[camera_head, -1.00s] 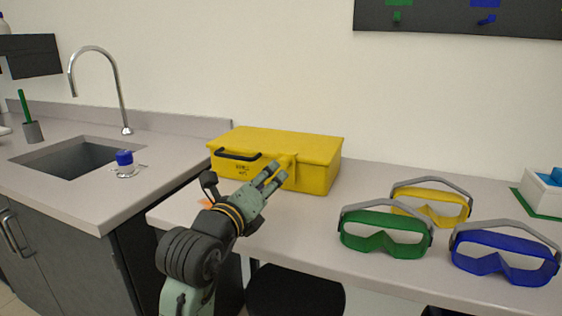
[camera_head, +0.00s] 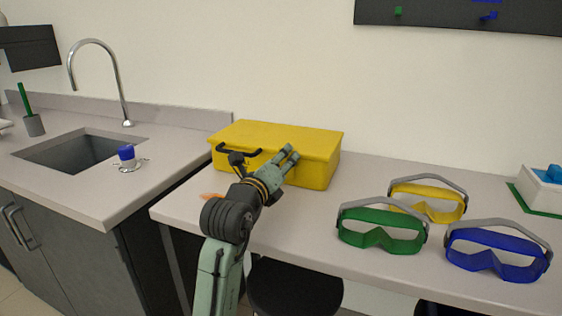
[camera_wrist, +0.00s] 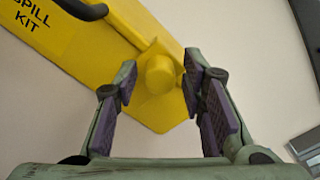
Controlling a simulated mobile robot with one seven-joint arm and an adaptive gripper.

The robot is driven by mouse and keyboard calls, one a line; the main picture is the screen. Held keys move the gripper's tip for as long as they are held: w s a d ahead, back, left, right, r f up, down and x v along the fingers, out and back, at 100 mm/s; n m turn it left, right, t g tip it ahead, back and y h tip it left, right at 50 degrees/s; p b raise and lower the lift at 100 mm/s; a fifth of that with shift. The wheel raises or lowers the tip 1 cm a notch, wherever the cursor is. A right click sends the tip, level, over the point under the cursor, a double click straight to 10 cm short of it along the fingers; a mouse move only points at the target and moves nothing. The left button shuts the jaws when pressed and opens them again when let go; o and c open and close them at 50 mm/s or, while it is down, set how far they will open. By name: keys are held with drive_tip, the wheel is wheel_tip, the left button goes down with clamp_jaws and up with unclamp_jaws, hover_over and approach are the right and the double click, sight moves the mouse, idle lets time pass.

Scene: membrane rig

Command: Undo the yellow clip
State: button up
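A yellow spill kit case (camera_head: 320,170) lies on the bench against the wall; it also shows in the wrist view (camera_wrist: 90,60). A round yellow knob, which looks like the clip (camera_wrist: 160,72), sticks out from the case's front in the wrist view. In the head view my arm hides it. My gripper (camera_head: 289,153) is in front of the case's right half. In the wrist view my gripper (camera_wrist: 158,84) is open, with one finger to each side of the knob and a visible gap on both sides. Nothing is held.
Green goggles (camera_head: 380,242), yellow goggles (camera_head: 432,212) and blue goggles (camera_head: 500,266) lie on the bench to the right. The case has a black handle (camera_head: 222,151). A sink (camera_head: 80,152) and a blue-capped container (camera_head: 127,156) are at left. A dark stool (camera_head: 295,288) is below the bench.

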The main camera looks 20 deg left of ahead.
clamp_jaws()
idle(0.6)
